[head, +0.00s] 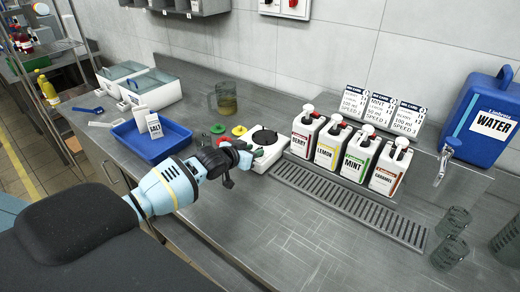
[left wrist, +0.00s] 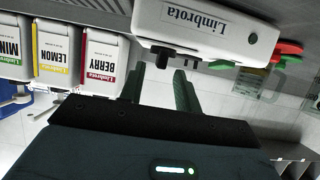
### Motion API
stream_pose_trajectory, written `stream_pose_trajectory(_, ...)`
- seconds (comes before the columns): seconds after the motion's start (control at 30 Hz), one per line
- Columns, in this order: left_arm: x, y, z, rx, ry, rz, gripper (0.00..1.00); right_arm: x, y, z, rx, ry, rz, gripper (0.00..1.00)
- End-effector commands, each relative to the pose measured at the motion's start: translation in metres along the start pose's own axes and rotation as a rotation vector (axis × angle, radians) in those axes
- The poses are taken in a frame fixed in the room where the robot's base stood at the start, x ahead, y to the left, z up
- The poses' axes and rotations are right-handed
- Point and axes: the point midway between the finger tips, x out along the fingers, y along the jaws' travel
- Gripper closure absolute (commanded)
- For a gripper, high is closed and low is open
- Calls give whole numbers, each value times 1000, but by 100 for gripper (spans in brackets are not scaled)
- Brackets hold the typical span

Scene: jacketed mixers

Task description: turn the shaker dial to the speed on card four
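The white shaker (head: 264,148) with a round black top stands on the steel counter left of the dispensers. In the left wrist view its front (left wrist: 215,28) is upside down, with a small black dial (left wrist: 166,52) on it. My left gripper (head: 248,154) is at the shaker's front. In the wrist view its two fingers (left wrist: 160,78) are apart, with the dial just beyond and between the tips; contact cannot be told. Three printed recipe cards (head: 380,110) stand behind the dispensers; their small print is hard to read, and which is card four cannot be told. My right gripper is not in view.
Several labelled dispensers (head: 328,146) stand right of the shaker, behind a drain grate (head: 350,205). A blue tray (head: 172,140) with a salt packet, coloured rings (head: 218,129) and a jug (head: 226,98) lie left and behind. A blue water tank (head: 483,105) is at right.

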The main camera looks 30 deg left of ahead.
Motion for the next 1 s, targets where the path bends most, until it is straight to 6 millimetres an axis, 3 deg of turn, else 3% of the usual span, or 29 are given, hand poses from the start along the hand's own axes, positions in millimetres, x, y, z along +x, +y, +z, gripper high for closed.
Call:
stream_pose_trajectory(0.3,33,0,2,0,-3,0,67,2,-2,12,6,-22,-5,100)
stream_pose_trajectory(0.7,38,0,0,2,0,0,67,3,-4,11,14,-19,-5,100)
stream_pose_trajectory(1.0,38,0,0,1,0,0,100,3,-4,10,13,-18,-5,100)
